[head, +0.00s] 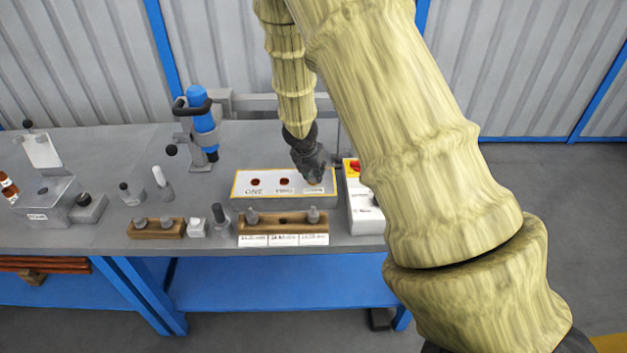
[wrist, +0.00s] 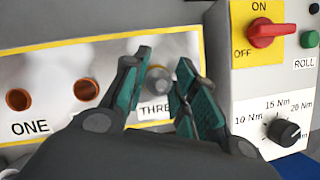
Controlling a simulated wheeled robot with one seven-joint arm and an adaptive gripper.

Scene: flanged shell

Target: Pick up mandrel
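My gripper (head: 312,172) points down at the right end of a yellow-edged panel box (head: 243,184). In the wrist view its two teal-lined fingers (wrist: 164,60) are apart, one on each side of a grey round-topped piece (wrist: 157,80) at the place labelled THREE. This piece may be the mandrel; its lower part is hidden. I cannot tell whether the fingers touch it. The places ONE (wrist: 18,99) and TWO (wrist: 87,89) show as empty reddish-brown holes. In the head view my gripper hides most of place THREE.
A control box (wrist: 259,80) with a red switch and torque knob stands close on the right. Wooden racks (head: 283,228) (head: 155,229) with grey-headed pieces stand in front. A blue-bodied press (head: 202,115) stands behind left. The grey bench (head: 100,165) has bare room at left.

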